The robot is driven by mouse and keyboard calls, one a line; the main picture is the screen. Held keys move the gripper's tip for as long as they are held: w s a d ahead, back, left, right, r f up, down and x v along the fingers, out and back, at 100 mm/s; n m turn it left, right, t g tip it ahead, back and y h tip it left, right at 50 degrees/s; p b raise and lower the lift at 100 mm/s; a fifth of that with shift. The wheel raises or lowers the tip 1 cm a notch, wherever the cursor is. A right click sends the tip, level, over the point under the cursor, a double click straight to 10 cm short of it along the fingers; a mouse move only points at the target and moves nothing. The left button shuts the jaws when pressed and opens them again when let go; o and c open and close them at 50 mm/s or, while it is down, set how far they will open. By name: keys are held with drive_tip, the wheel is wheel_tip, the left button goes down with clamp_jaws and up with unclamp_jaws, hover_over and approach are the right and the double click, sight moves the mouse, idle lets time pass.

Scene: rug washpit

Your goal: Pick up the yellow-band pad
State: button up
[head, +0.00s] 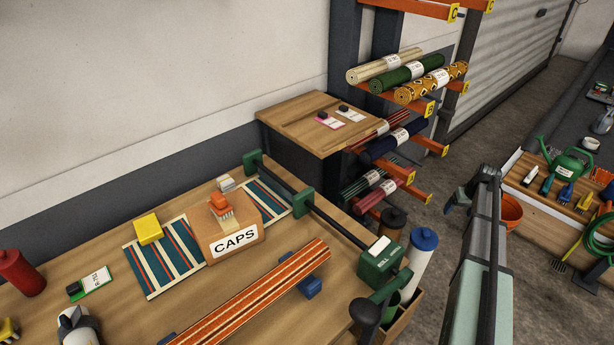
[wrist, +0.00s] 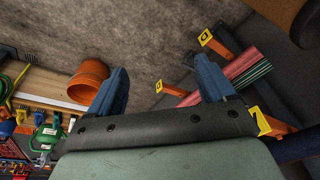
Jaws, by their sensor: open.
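I cannot make out a pad with a clear yellow band. In the head view, two small pads with dark clips lie on the wooden side top: one with a pink edge (head: 330,122) and one pale pad (head: 352,117) whose band colour I cannot tell. A green-edged pad (head: 94,282) lies on the workbench at the left. My gripper (head: 457,196) is over the floor, right of the rug rack and well apart from these pads. In the wrist view its blue fingers (wrist: 162,85) are spread with nothing between them.
The workbench (head: 75,245) holds a yellow block (head: 148,229), a CAPS box (head: 232,236), a striped rug roll (head: 255,295) and a green-ended roller. The rug rack (head: 430,145) has protruding orange arms. An orange bucket (head: 509,211) stands behind my arm; it also shows in the wrist view (wrist: 88,81).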

drive_tip(key=w+a+r+n+g+h, duration=0.1)
drive_tip(key=w+a+r+n+h, duration=0.3)
drive_tip(key=r, duration=1)
drive_tip(key=w+a+r+n+h, duration=0.1)
drive_tip(key=a+r+n, duration=0.35)
drive_tip(key=r, duration=0.95)
drive_tip(key=w+a+r+n+g+h, duration=0.1)
drive_tip(key=w+a+r+n+h, duration=0.15)
drive_tip(key=r+n, duration=0.75)
drive_tip(key=w+a+r+m+y, duration=0.1)
drive_tip(key=w+a+r, duration=0.1)
drive_tip(key=a, duration=0.6)
drive_tip(key=w+a+r, duration=0.1)
drive_tip(key=a, duration=0.8)
drive_tip(key=n+t+y, duration=0.2)
drive_tip(key=n+y, duration=0.2)
drive_tip(key=n, duration=0.6)
approach(224, 180)
drive_tip(key=shift+m+h, duration=0.25)
drive_tip(key=x, duration=1)
drive_tip(key=shift+a, duration=0.25)
drive_tip(key=c, duration=1)
